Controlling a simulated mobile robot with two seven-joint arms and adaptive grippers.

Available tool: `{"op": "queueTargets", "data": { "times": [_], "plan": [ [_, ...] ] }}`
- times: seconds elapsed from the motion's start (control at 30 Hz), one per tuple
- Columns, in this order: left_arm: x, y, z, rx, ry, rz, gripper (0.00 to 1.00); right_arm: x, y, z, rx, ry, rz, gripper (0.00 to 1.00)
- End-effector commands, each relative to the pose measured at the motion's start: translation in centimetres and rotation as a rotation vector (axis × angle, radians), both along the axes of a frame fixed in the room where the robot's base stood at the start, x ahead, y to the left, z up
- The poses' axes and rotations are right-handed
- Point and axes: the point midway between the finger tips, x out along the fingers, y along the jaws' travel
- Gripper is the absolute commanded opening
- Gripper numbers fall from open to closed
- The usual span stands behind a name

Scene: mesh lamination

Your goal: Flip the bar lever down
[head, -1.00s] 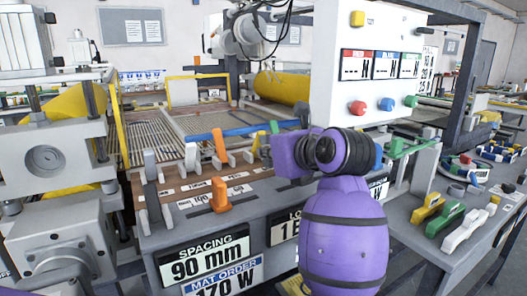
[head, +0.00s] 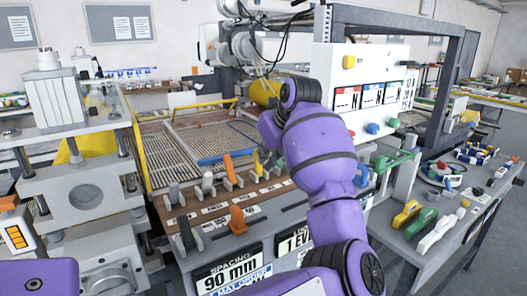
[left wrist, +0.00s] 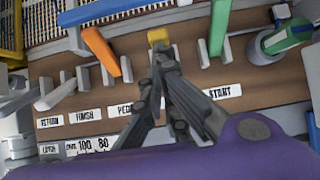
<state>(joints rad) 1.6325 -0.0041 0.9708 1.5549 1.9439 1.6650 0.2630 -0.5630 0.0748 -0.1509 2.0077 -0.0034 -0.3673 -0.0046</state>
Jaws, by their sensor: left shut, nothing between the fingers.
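The lever panel (head: 190,218) carries a row of levers. In the head view an upright orange lever (head: 229,168) and a grey lever (head: 208,186) stand left of a yellow-tipped lever (head: 258,163). The left wrist view shows the yellow tip (left wrist: 158,36), the orange lever (left wrist: 101,50) and a green lever (left wrist: 219,28). My left gripper (left wrist: 161,60) is shut and empty, its fingertips just below the yellow tip in the picture; I cannot tell whether they touch. The label under my fingers is covered, so I cannot read which lever is the bar lever. My right gripper is out of view.
A second orange lever (head: 238,219) stands lower on the panel. A blue bar (head: 226,157) lies across the mesh behind the levers. A white control box (head: 335,62) and a green handle (head: 397,160) are to the right.

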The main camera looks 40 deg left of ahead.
Motion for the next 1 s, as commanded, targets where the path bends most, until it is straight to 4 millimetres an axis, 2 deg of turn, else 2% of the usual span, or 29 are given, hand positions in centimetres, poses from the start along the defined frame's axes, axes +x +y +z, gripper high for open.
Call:
{"op": "queueTargets", "data": {
  "times": [0.03, 0.13, 0.5, 1.0],
  "plan": [
    [0.1, 0.3, 0.7, 0.001, -0.003, 0.0, 0.0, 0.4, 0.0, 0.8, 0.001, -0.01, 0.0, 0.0],
    [0.4, 1.0, 0.7, 0.005, -0.002, 0.0, 0.0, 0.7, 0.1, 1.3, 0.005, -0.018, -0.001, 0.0],
    [1.1, 2.7, 0.8, 0.008, 0.001, 0.0, 0.0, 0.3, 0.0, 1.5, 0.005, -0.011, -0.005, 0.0],
    [1.3, 3.2, 0.8, 0.008, 0.001, 0.002, 0.0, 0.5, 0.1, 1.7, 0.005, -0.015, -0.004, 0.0]
  ]
}}
